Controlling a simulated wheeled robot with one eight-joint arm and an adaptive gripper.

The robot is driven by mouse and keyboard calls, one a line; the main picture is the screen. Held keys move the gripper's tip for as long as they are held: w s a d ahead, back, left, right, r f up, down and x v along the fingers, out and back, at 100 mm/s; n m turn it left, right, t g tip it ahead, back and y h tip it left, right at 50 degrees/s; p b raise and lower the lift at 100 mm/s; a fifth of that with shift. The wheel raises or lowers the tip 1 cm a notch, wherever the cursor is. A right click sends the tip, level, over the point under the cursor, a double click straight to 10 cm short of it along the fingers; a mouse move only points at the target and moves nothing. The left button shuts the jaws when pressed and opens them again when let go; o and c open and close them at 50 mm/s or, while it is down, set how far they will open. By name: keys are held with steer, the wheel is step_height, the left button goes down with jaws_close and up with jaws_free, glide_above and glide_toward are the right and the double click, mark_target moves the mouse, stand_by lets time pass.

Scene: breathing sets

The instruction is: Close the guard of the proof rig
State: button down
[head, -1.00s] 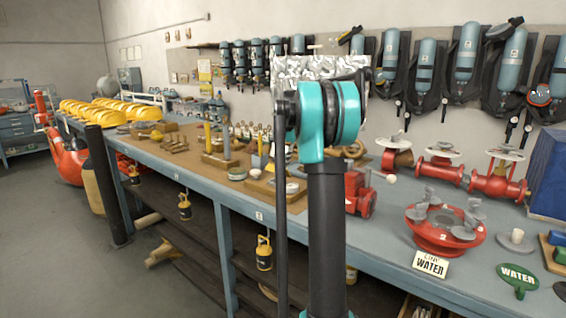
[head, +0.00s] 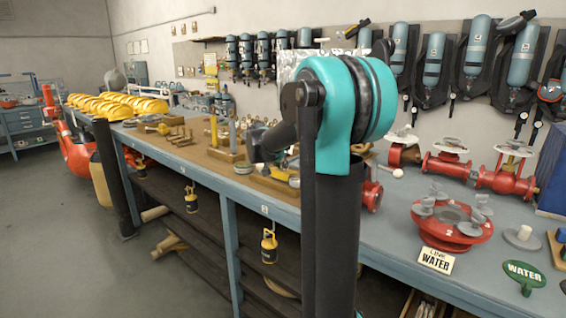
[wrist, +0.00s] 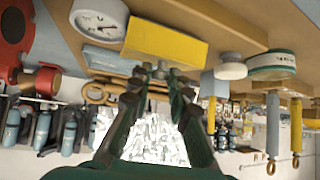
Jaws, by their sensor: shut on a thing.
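In the wrist view, which is upside down, the green fingers of my gripper (wrist: 160,72) come together on a small grey metal part (wrist: 150,70), whose shape is unclear. Close by are a yellow block (wrist: 165,38), a white round dial (wrist: 99,18) and a brass rail (wrist: 105,93). A crumpled-looking silver panel (wrist: 155,140) shows between and beyond the fingers. I cannot tell for sure which part is the guard. In the head view my arm hides the gripper and most of the rig area; a strip of the silver panel (head: 292,64) shows behind the teal joint.
The blue bench (head: 385,235) runs across the head view. Yellow helmets (head: 100,104) sit far left. Breathing sets (head: 435,60) hang behind. The floor at left is clear.

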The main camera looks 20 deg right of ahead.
steer(key=shift+s+a+f+t+h, duration=0.2)
steer(key=shift+a+f+t+h, duration=0.1)
steer(key=shift+f+t+h, duration=0.35)
steer(key=shift+h, duration=0.25)
steer(key=c, duration=1.4)
jaws_free()
steer(key=shift+r, duration=0.1)
steer(key=v, duration=1.2)
